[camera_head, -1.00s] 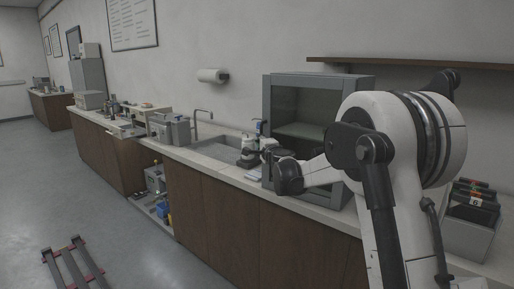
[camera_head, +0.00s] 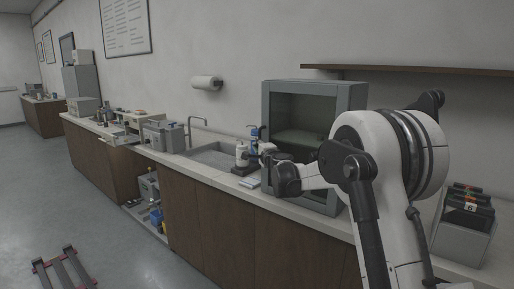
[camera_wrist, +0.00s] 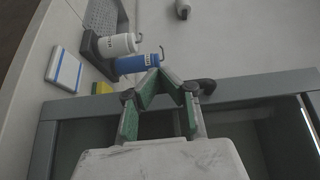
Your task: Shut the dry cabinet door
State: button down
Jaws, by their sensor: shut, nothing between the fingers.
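The dry cabinet (camera_head: 357,100) is a grey-framed box with a dark window-like front, standing on the counter against the wall. My arm hides its lower right part. In the wrist view its grey frame (camera_wrist: 265,86) spans the picture beyond and around my gripper. I cannot tell for sure how far its door stands open. My gripper (camera_wrist: 157,73) is shut and empty, its green-padded fingertips meeting near the frame. A dark, handle-like piece (camera_wrist: 207,86) lies just right of the fingertips. Contact with it cannot be made out.
A white bottle (camera_wrist: 117,44) and a blue bottle (camera_wrist: 135,64) stand by the sink (camera_head: 212,157), close to my gripper. A shelf (camera_head: 420,71) hangs above, and a grey bin (camera_head: 462,235) stands at right.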

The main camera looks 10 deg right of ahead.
jog(key=s+a, duration=0.9)
jog(key=s+r+n+g+y, duration=0.1)
jog(key=s+r+n+g, duration=0.15)
jog(key=s, duration=0.55)
jog(key=s+d+r+n+g+y, duration=0.1)
jog(key=s+n, duration=0.3)
jog(key=s, duration=0.4)
jog(key=s+r+n+g, duration=0.15)
jog(key=s+n, duration=0.25)
jog(key=s, duration=0.4)
jog(key=s+d+f+n+g+h, duration=0.1)
jog(key=s+d+f, duration=0.3)
jog(key=s, duration=0.6)
jog(key=s+d+f+n+g+h, duration=0.2)
jog(key=s+d+f, duration=0.2)
jog(key=s, duration=0.6)
jog(key=s+d+f+n+g+h+p, duration=0.1)
jog(key=s+d+f+n+g+h, duration=0.1)
jog(key=s+d+f, duration=0.2)
jog(key=s+f, duration=0.3)
jog(key=s, duration=0.3)
jog(key=shift+s+d+g, duration=0.3)
jog(key=shift+s+d, duration=0.05)
jog(key=shift+s, duration=0.05)
